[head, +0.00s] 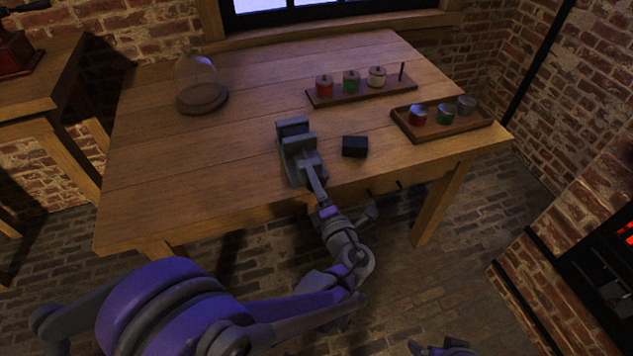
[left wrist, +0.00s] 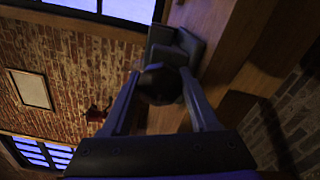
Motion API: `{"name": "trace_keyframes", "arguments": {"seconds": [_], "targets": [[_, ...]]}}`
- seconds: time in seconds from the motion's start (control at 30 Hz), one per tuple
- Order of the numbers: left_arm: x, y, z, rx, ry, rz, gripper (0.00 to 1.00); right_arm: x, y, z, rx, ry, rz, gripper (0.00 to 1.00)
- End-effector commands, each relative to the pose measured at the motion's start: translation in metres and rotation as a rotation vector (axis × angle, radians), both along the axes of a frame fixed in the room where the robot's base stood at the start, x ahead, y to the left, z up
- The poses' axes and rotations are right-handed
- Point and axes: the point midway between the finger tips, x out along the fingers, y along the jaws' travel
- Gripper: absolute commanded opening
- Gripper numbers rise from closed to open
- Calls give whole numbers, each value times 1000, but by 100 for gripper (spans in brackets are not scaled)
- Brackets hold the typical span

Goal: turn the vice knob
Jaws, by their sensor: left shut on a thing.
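The grey vice (head: 296,146) stands at the front edge of the wooden table, and it also shows in the left wrist view (left wrist: 178,42). My left gripper (head: 314,182) reaches up to the vice's near end from in front of the table. In the left wrist view, the dark round vice knob (left wrist: 160,84) lies between my left gripper's two fingers (left wrist: 160,95), which are shut on it. In the head view the knob is hidden by my gripper. Part of my right gripper (head: 442,348) shows at the bottom edge; its fingers are not clear.
A small black block (head: 355,147) lies just right of the vice. A rack with several jars (head: 362,91) and a tray with jars (head: 445,134) stand at the right. A glass dome (head: 199,82) stands at the back left. The table's left front is clear.

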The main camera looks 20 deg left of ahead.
Motion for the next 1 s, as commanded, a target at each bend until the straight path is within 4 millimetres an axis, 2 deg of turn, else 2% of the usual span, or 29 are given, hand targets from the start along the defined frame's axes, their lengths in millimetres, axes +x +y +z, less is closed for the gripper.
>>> {"name": "trace_keyframes", "arguments": {"seconds": [0.4, 0.97, 1.0], "targets": [[-1, 0, -1, 154, 108, 0, 5, 0, 0, -2, 0, 1, 0, 100], [-1, 0, -1, 175, 122, 0, 5, 0, 0, -3, 0, 1, 0, 100], [-1, 0, -1, 175, 122, 0, 68, 0, 0, -3, 0, 1, 0, 100]]}}
